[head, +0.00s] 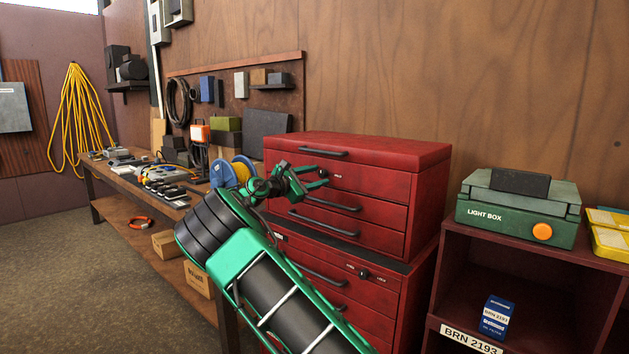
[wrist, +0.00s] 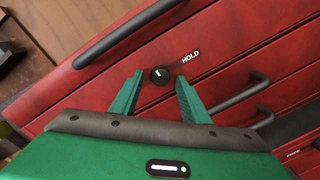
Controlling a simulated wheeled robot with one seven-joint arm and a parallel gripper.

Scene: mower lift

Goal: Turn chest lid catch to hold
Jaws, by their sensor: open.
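The red tool chest (head: 360,150) stands against the wall with its lid shut. The lid catch (wrist: 160,75) is a small round black knob with a short white mark. The white word HOLD is printed to its upper right in the wrist view. The mark does not appear to point at that word. My gripper (wrist: 160,88) is open, with one green finger on each side of the knob. I cannot tell if either finger touches it. In the head view my gripper (head: 322,178) is at the chest front and hides most of the catch.
The black lid handle (head: 323,151) is above the catch, and drawer handles (head: 332,202) are below. A lower red cabinet (head: 385,298) has its own knob (head: 363,273). A green light box (head: 520,208) stands on a shelf at right. A cluttered workbench (head: 125,182) is at left.

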